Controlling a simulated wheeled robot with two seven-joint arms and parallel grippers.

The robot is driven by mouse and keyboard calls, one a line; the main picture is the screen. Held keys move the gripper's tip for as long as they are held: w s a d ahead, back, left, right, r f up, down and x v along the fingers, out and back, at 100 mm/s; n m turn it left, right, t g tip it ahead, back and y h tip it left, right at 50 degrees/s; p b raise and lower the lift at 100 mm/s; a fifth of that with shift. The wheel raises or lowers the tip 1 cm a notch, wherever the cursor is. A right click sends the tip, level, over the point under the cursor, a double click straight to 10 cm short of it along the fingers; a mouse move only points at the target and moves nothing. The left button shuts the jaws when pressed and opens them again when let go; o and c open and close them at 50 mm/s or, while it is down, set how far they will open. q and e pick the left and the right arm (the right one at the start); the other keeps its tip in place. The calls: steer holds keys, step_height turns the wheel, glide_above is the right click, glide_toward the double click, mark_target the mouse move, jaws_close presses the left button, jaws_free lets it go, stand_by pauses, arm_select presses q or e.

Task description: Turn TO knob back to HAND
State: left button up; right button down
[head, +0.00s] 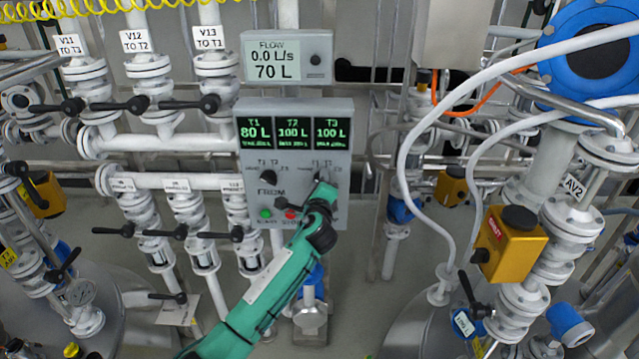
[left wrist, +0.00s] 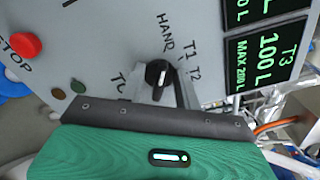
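The TO knob (left wrist: 157,74) is black with a white mark, on the grey control panel (head: 254,142). In the left wrist view, the labels HAND, T1 and T2 stand around its upper and right side. The knob looks turned roughly upright in that view; I cannot tell exactly which label it points at. My left gripper (head: 321,184) is at the TO knob and mostly hides it in the head view. In the left wrist view, a grey finger lies close beside the knob's right side; contact and finger opening are unclear. My right gripper is not in view.
The FROM knob (head: 268,171) is left of the TO knob. Below are a green button (head: 265,214) and the red STOP button (left wrist: 26,46). The tank display (head: 293,132) reads T1 80 L, T2 100 L, T3 100 L. Pipes and valves crowd both sides.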

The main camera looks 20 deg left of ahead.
arm_select(q)
steer(key=b+v, duration=0.3)
steer(key=v, duration=1.1)
steer(key=shift+w, duration=0.15)
steer(key=s+f+n+g+h, duration=0.2)
steer(key=f+g, duration=0.1)
steer(key=f, duration=1.4)
steer(key=s+f+n+g+h, duration=0.1)
steer(key=f+n+g, duration=0.15)
steer(key=f, duration=1.45)
steer(key=s+a+f+n+g+h, duration=0.1)
steer(key=s+f+n+g, duration=0.1)
steer(key=s+f, duration=0.7)
steer(key=s+a+f+n+g, duration=0.25)
steer(key=s+f, duration=0.35)
steer(key=f, duration=0.6)
steer(key=s+a+f+n+g, duration=0.1)
steer(key=s+f, duration=0.5)
steer(key=s, duration=0.7)
steer(key=s+a+f+n+g, duration=0.1)
steer(key=s+f+n+g, duration=0.2)
steer(key=s, duration=1)
steer(key=s+a+f+n+g+h, duration=0.1)
steer(key=s+f+n+g, duration=0.1)
steer(key=s+f+n, duration=0.3)
steer(key=s+f, duration=0.4)
steer(key=s, duration=0.4)
steer(key=shift+a, duration=0.2)
